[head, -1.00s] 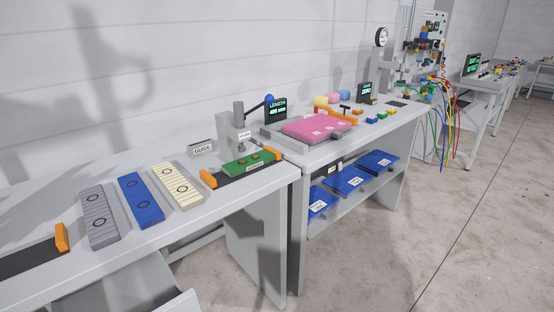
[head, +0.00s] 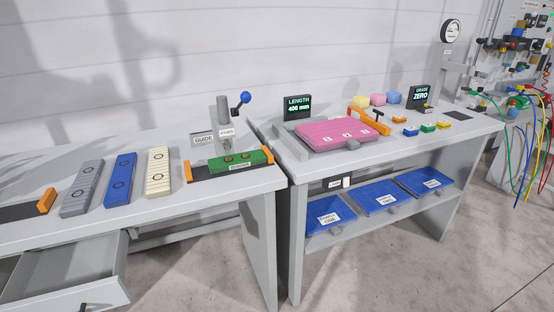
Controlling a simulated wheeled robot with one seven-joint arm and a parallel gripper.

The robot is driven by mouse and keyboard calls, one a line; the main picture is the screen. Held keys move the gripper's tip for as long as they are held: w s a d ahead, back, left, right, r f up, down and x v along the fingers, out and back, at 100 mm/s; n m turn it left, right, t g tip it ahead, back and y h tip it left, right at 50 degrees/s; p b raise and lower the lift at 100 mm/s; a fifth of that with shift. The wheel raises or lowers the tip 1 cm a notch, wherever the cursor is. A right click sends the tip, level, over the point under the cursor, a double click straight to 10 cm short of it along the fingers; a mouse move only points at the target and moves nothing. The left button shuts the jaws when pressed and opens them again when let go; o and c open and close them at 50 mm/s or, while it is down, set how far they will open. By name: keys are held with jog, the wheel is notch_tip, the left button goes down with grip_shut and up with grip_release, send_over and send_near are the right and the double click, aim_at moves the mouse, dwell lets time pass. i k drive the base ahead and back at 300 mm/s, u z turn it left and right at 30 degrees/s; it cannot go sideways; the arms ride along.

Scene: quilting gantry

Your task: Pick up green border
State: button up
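The green border (head: 240,161) is a flat green strip with two brown round spots, lying on a dark base at the right end of the left table. Orange end blocks (head: 188,172) flank it, and a label is on the front of the base. A grey press-like post with a blue-knobbed lever (head: 243,98) stands right behind it. My gripper is not in view.
Grey (head: 83,188), blue (head: 121,180) and cream (head: 159,172) strips lie left of the green one. An open drawer (head: 70,270) juts out below the left table (head: 150,215). The right table holds a pink quilted block (head: 340,131); blue trays (head: 331,214) sit on its shelf.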

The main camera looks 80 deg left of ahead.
aim_at(244, 159)
jog(key=u, duration=0.05)
jog(key=i, duration=1.9)
jog(key=u, duration=4.4)
jog(key=i, duration=1)
jog(key=u, duration=0.05)
